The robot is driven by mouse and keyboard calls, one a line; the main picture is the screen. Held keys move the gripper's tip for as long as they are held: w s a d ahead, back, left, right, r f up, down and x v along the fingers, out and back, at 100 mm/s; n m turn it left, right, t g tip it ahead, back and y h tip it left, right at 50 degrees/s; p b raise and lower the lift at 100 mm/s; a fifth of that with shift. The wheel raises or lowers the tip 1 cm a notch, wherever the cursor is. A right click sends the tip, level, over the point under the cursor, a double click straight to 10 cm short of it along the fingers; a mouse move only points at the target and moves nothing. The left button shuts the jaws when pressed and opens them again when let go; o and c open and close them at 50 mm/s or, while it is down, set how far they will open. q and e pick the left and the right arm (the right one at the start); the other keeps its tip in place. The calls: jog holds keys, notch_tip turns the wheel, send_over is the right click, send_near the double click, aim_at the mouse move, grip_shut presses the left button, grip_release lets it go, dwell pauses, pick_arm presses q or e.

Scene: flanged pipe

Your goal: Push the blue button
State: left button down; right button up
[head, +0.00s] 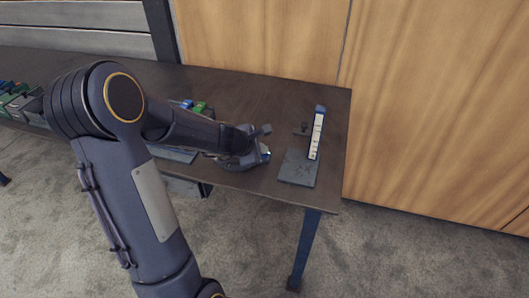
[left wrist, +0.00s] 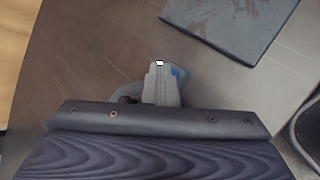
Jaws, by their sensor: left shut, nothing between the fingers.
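My left gripper (head: 265,152) is shut and empty, low over the table near its front right part. The left wrist view shows its closed fingertips (left wrist: 160,64). A small blue patch (left wrist: 179,74) shows just beside the fingers in that view, against a rounded grey shape. I cannot tell whether this patch is the blue button or whether the fingers touch it. In the head view the gripper and forearm cover this spot, so no button shows clearly there. My right gripper is not in view.
A dark flat plate (head: 298,168) with an upright white-faced post (head: 317,136) stands right of the gripper. The plate also shows in the left wrist view (left wrist: 230,20). Blue and green items (head: 199,106) lie behind my forearm. The dark table (head: 250,88) is bare toward the back.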

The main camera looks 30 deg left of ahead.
pick_arm(q)
jog(key=shift+r, duration=0.3)
notch_tip(320, 180, up, 6)
jog(key=p, duration=0.6)
dwell(0.3)
jog(key=shift+r, duration=0.1)
